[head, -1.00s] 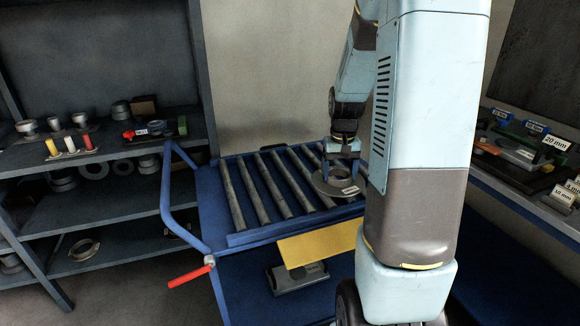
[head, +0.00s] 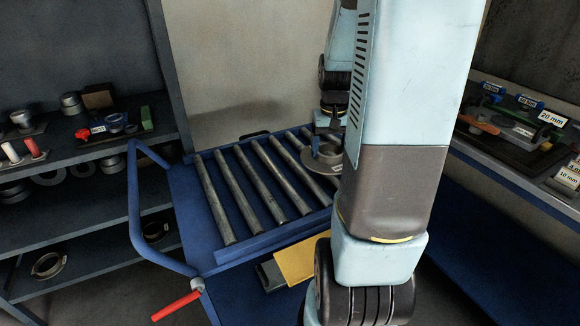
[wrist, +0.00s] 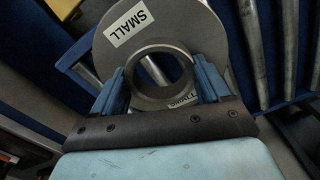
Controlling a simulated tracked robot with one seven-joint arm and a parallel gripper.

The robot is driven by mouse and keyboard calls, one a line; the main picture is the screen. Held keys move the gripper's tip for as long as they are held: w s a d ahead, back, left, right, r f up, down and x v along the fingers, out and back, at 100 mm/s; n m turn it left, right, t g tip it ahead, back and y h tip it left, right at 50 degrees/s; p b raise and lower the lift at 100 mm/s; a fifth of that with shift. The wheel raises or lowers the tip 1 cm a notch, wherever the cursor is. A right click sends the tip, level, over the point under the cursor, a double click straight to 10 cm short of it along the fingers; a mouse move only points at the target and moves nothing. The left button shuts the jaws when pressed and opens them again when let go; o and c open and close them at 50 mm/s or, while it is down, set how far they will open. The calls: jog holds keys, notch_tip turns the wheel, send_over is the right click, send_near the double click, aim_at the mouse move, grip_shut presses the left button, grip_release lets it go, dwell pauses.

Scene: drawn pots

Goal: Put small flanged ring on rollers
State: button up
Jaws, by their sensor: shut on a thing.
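The small flanged ring (wrist: 196,30) is a grey metal disc with a raised hub and a white "SMALL" label, seen close in the wrist view. My gripper (wrist: 162,85) is shut on its hub, with a blue finger on each side. In the head view the ring (head: 324,160) shows at the right end of the roller bed, partly hidden by my arm. My gripper (head: 327,134) is above it there. The rollers (head: 262,180) are grey bars in a blue cart frame. I cannot tell whether the ring touches the rollers.
A blue handle rail (head: 137,215) and a red lever (head: 177,306) stand at the cart's left. A yellow plate (head: 296,265) lies below the rollers. Shelves with rings (head: 70,140) are at left, a bench with labelled blocks (head: 530,125) at right. The left rollers are bare.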

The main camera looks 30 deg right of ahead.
aim_at(309, 149)
jog(key=w+a+f, duration=0.1)
jog(key=w, duration=0.1)
jog(key=w+a+f, duration=0.1)
jog(key=w+a, duration=0.1)
jog(key=w, duration=0.1)
jog(key=shift+w+a+f, duration=0.1)
jog(key=shift+w+f, duration=0.25)
jog(key=shift+f, duration=0.05)
jog(key=w+f, duration=0.1)
jog(key=w+a+f, duration=0.1)
jog(key=f, duration=0.1)
jog(key=w+a+f, duration=0.1)
jog(key=shift+w+f, duration=0.25)
jog(key=shift+f, duration=0.15)
jog(key=shift+w+a+f, duration=0.2)
jog(key=shift+w+f, duration=0.25)
jog(key=shift+f, duration=1.65)
jog(key=o, duration=1.7)
jog(key=shift+f, duration=0.1)
